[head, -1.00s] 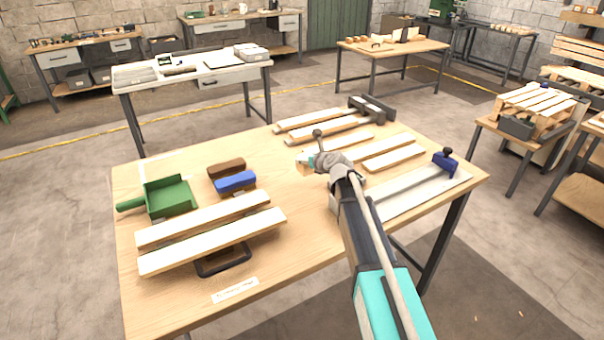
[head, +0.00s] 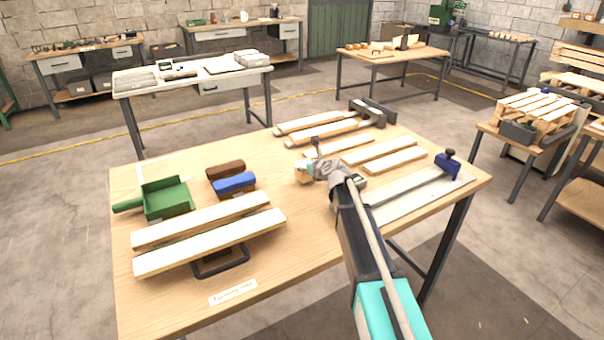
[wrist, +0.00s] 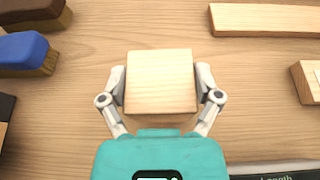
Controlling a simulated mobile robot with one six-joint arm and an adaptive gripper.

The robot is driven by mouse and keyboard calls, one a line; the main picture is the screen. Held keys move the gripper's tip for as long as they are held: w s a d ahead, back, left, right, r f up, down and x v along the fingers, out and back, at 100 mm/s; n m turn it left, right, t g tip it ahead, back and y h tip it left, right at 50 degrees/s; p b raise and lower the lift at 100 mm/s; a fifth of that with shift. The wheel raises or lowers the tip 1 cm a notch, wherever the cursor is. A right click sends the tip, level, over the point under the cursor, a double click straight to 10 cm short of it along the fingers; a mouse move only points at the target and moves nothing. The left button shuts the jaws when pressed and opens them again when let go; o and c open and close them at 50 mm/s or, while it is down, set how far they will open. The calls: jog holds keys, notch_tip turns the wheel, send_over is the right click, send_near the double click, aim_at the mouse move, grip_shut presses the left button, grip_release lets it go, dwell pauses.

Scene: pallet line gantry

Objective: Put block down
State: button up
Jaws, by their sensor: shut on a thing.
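A pale square wooden block (wrist: 160,80) is between the two fingers of my gripper (wrist: 160,90) in the wrist view, with a finger against each side. Bare tabletop shows around and beneath it; I cannot tell whether the block touches the table. In the head view my gripper (head: 306,172) is low over the middle of the wooden table (head: 280,240), and the block is mostly hidden by the gripper and wrist.
Left of the gripper are a blue brush (head: 235,183), a brown brush (head: 226,169) and a green dustpan (head: 168,198). Two slats (head: 205,240) lie at the front left. More slats (head: 395,160) and a metal jig with a blue clamp (head: 447,166) are on the right.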

jog(key=shift+f+b, duration=0.45)
jog(key=shift+f, duration=0.3)
jog(key=shift+f, duration=0.1)
jog(key=o, duration=1)
jog(key=shift+c, duration=0.2)
jog(key=shift+s+d+r, duration=0.15)
jog(key=shift+s+r, duration=0.1)
jog(key=shift+r, duration=0.05)
jog(key=p+v, duration=0.4)
jog(key=v, duration=0.7)
jog(key=shift+p, duration=0.3)
